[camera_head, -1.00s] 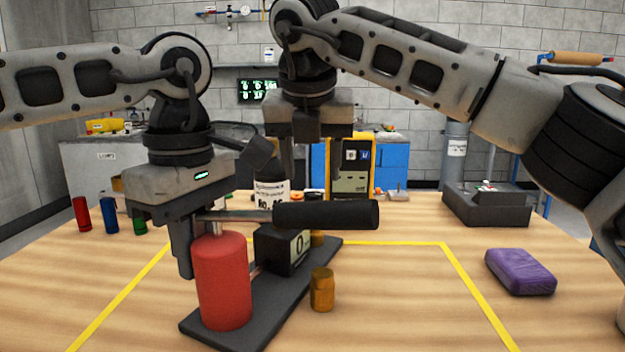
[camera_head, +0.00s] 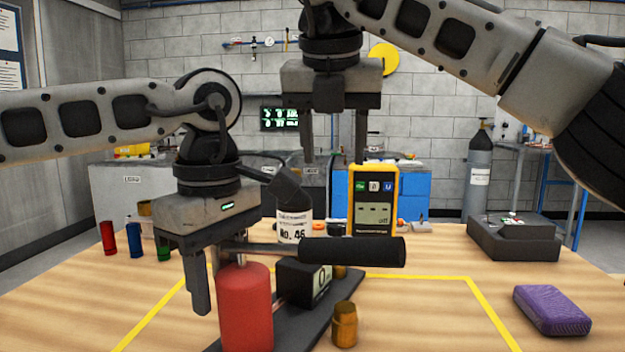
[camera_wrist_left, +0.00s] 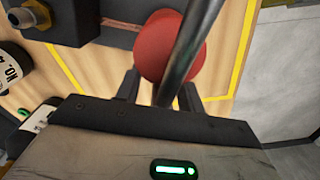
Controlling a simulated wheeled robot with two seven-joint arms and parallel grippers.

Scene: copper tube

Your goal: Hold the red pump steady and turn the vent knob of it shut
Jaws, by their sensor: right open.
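The red pump (camera_head: 246,310) is an upright red cylinder on a dark base plate (camera_head: 285,332). A metal lever with a black grip (camera_head: 352,251) crosses over its top. A brass knob-like piece (camera_head: 345,325) is beside the plate, and a second brass piece (camera_head: 340,271) is partly hidden behind the gauge box. I cannot tell which is the vent knob. My left gripper (camera_head: 215,290) is low at the pump; the left wrist view shows its fingers either side of the red body (camera_wrist_left: 170,45), contact unclear. My right gripper (camera_head: 333,150) is open and empty, high behind the pump.
A black gauge box (camera_head: 303,283) sits on the plate. A yellow meter (camera_head: 373,200) and a labelled bottle (camera_head: 294,225) stand behind. A purple block (camera_head: 552,310) and a grey box (camera_head: 513,238) are on the right.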

